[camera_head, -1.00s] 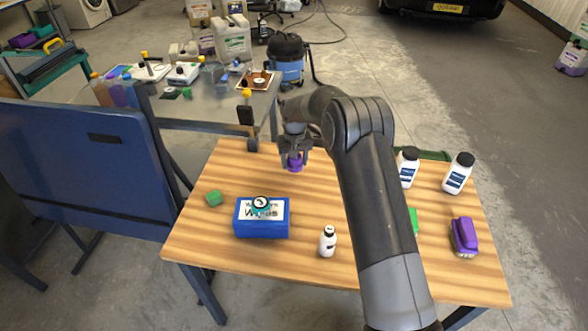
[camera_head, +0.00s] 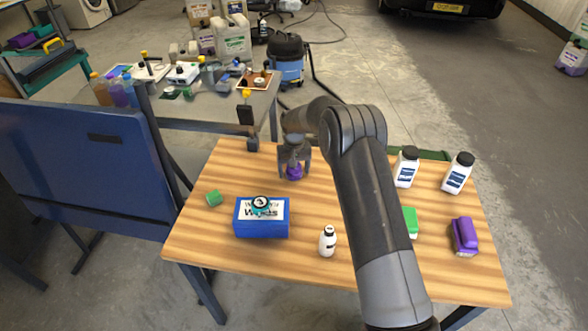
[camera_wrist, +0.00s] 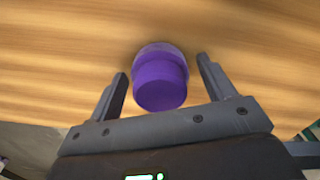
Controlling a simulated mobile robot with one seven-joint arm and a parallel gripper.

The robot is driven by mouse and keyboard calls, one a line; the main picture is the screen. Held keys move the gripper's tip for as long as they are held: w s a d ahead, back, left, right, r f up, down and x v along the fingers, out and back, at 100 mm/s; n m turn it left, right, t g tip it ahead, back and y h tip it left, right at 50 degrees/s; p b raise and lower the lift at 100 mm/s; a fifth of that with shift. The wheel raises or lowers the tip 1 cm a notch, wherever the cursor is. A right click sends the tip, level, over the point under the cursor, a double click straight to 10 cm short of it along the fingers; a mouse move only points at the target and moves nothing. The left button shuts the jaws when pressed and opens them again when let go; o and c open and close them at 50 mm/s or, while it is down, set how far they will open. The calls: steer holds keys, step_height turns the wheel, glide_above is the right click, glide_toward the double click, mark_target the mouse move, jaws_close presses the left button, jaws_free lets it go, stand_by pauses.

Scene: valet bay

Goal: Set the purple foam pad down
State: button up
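The purple foam pad (camera_head: 294,173) is a short round piece at the far part of the wooden table (camera_head: 225,240). It appears to rest on the tabletop. In the wrist view the pad (camera_wrist: 160,82) sits between the two fingers, with a visible gap on each side. My gripper (camera_wrist: 162,66) is open around the pad and does not grip it. In the head view my gripper (camera_head: 294,176) points down over the pad, one finger on either side. The fingers partly cover the pad there.
A blue wipes box (camera_head: 262,222) with a small round item on top stands left of centre. Two white bottles (camera_head: 405,168) (camera_head: 457,173), a green-topped item (camera_head: 410,222) and a purple brush (camera_head: 464,236) are right.

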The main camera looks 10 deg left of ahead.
step_height(320, 180, up, 12)
steer(key=shift+r, duration=0.2)
stand_by(0.5)
steer(key=s+d+r+m+t, duration=0.1)
steer(key=s+d+r, duration=0.65)
steer(key=r, duration=0.35)
steer(key=s+d+r+m+t, duration=0.1)
steer(key=s+d+r+t, duration=0.1)
steer(key=s+d+r, duration=0.65)
steer(key=s+d+r+m+t, duration=0.1)
steer(key=s+d, duration=0.3)
steer(key=s, duration=0.4)
steer(key=s+d, duration=0.4)
steer(key=s, duration=0.5)
steer(key=s+d+r+m+t, duration=0.1)
steer(key=s+d, duration=0.3)
steer(key=s, duration=0.5)
steer(key=shift+r+m+t, duration=0.3)
steer(key=shift+r, duration=0.05)
